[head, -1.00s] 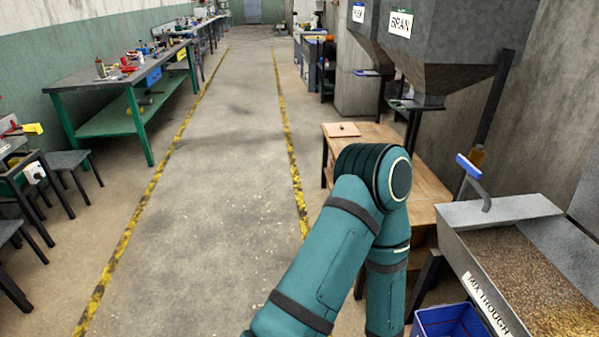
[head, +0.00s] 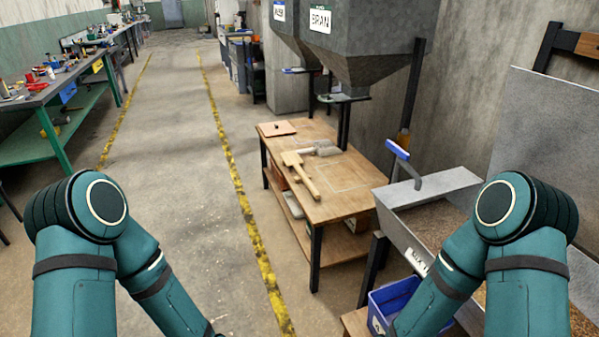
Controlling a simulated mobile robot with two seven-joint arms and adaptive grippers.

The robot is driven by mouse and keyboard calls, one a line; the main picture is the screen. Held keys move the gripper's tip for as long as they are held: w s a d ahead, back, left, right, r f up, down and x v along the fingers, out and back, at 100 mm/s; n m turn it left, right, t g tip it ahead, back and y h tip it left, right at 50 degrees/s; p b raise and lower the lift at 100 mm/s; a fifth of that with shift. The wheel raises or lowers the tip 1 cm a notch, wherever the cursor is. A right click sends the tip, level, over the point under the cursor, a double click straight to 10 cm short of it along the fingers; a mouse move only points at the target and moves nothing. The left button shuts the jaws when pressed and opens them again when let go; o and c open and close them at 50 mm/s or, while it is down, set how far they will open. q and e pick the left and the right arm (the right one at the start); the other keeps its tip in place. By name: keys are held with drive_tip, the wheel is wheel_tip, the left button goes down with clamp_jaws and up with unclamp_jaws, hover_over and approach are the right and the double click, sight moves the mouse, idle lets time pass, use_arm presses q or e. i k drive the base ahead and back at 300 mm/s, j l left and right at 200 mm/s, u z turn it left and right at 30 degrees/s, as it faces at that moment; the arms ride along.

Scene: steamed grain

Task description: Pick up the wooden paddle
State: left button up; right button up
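The wooden paddle (head: 301,175) lies on the wooden table (head: 345,190) in the middle right of the head view. It is light tan, with a broader part and a narrow bar. A grey metal scoop-like tool (head: 322,148) lies just behind it, close to or touching it. Both of my arms show at the lower left and lower right, bent downward. Both grippers are out of the picture below, well short of the table.
A mix trough of grain (head: 437,222) stands right of the table, with a blue-handled tool (head: 398,150) at its edge. A blue crate (head: 392,301) sits below. The BRAN hopper (head: 370,45) hangs behind. The floor left of the table is clear.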

sight(290, 158)
drive_tip(key=i+j+z, duration=0.1)
drive_tip(key=z, duration=1)
drive_tip(key=i+j+z, duration=0.2)
drive_tip(key=j+z, duration=0.25)
drive_tip(key=j, duration=0.15)
drive_tip(key=i+j+z, duration=0.2)
drive_tip(key=j+z, duration=0.35)
drive_tip(key=j, duration=2.55)
drive_tip(key=i+z, duration=0.05)
drive_tip(key=i, duration=0.05)
